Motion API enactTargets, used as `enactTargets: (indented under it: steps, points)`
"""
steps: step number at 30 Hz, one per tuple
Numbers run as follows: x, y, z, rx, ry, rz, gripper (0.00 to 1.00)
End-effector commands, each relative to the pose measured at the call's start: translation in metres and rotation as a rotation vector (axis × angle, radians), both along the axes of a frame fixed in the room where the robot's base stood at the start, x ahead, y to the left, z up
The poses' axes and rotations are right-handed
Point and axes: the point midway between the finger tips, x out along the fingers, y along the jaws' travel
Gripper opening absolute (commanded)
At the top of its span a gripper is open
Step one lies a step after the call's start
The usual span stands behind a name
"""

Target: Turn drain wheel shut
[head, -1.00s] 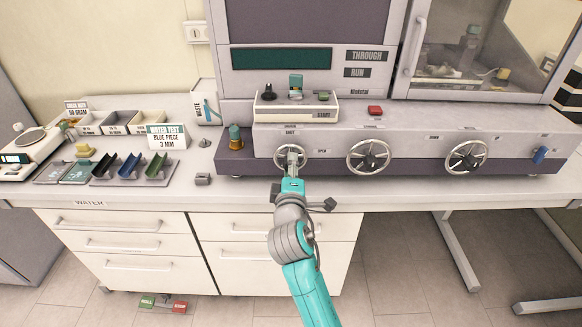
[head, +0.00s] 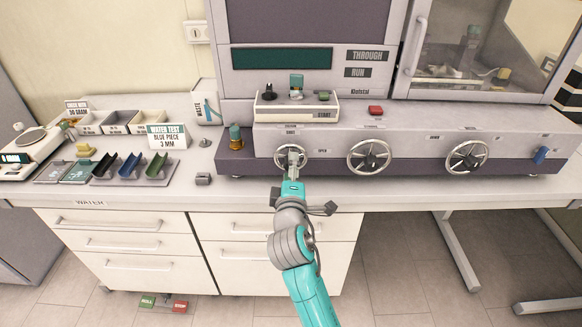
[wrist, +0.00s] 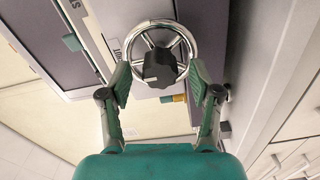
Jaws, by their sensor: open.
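The leftmost of three chrome handwheels (head: 277,154) is on the low front of the machine. My gripper (head: 292,158) is in front of this wheel and hides part of it. In the wrist view the wheel (wrist: 159,66) has a bright rim, spokes and a dark hub. My gripper (wrist: 160,80) is open there, with one green fingertip on each side of the wheel's lower part. I cannot tell whether the fingertips touch the rim. The small labels above the wheel are too small to read surely.
Two more handwheels, a middle one (head: 369,171) and a right one (head: 467,173), are on the same front. A brass and green knob (head: 236,138) is close to the left. A control box (head: 296,107) stands above. The bench edge (head: 400,198) runs below.

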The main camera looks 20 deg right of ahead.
Motion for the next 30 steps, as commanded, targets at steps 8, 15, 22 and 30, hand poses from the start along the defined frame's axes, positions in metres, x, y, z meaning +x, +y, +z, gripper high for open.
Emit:
enactTargets:
  steps: [8, 15, 22, 30]
  points:
    - [-0.051, 0.017, -0.001, 0.001, 0.002, 0.003, 0.63]
    - [-0.088, 0.029, -0.001, 0.0, 0.002, 0.002, 0.63]
    - [-0.103, 0.033, -0.001, -0.001, 0.001, 0.0, 0.63]
    - [-0.103, 0.034, 0.0, 0.0, 0.001, 0.0, 0.63]
